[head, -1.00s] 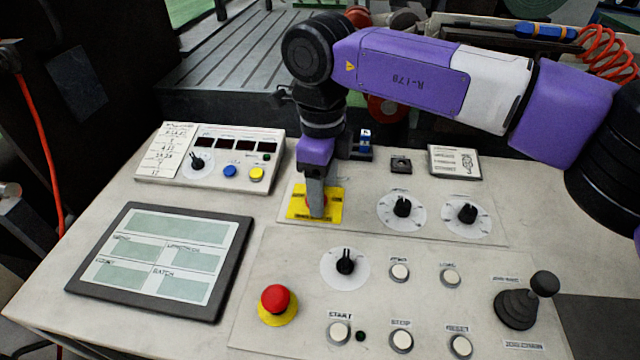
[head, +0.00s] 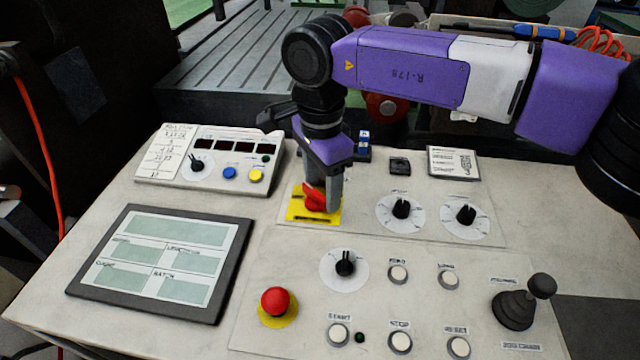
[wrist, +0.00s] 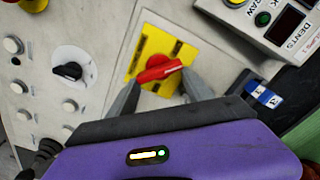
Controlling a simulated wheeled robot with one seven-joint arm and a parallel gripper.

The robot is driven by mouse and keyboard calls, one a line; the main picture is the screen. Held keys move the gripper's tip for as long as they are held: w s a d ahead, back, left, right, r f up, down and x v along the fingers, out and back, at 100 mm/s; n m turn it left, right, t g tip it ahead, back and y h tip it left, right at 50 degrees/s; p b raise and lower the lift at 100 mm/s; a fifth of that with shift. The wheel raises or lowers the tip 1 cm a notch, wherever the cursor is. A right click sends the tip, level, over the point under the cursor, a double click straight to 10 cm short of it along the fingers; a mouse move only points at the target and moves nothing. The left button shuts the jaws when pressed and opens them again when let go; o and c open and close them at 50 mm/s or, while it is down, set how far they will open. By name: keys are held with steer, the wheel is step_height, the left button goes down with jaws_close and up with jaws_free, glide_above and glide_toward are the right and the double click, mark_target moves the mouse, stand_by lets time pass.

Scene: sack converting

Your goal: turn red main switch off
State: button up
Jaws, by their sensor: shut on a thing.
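The red main switch (head: 314,197) is a red rotary handle on a yellow plate (head: 298,215) in the upper part of the control panel. In the head view its handle sits at a slant, partly hidden by my fingers. In the wrist view the red handle (wrist: 159,70) lies across the yellow plate (wrist: 150,45), slightly tilted. My gripper (head: 325,192) points down over the switch and is shut on its handle. In the wrist view the grey fingertips of my gripper (wrist: 160,82) are on either side of the handle.
A red mushroom button (head: 275,301) on a yellow base stands at the front left. Black rotary knobs (head: 401,208) are right of the switch. A small meter box (head: 215,160) is behind left, and a joystick (head: 521,303) stands front right.

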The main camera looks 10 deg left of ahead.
steer(key=shift+s+a+n, duration=0.5)
steer(key=shift+a+n, duration=0.2)
steer(key=shift+a, duration=0.2)
steer(key=o, duration=1.4)
steer(key=shift+s+f, duration=0.1)
steer(key=shift+o, duration=0.2)
step_height(320, 180, up, 8)
steer(key=w+d, duration=0.1)
steer(key=shift+d, duration=0.4)
steer(key=shift+w, duration=0.15)
